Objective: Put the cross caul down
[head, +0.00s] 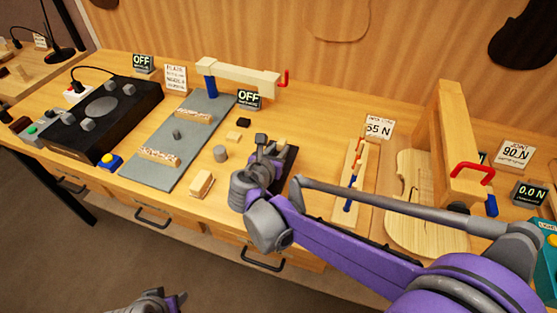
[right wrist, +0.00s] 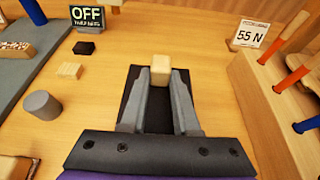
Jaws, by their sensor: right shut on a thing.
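My right gripper (head: 272,150) is over the middle of the bench, its fingers pointing away from me. In the right wrist view the gripper (right wrist: 161,80) is shut on a small pale wooden block, taken as the cross caul (right wrist: 160,67), held between the fingertips. The cross caul also shows in the head view (head: 283,143), partly hidden by the gripper. A dark pad (right wrist: 158,110) lies below the fingers. I cannot tell whether the block touches it.
Left of the gripper are a grey cylinder (head: 220,153), small wooden blocks (head: 201,184) and a grey mat (head: 160,140). A wooden clamp rack (head: 352,180) stands to the right, beside a violin plate (head: 425,225) under a wooden beam (head: 457,125). An OFF display (head: 249,99) stands behind.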

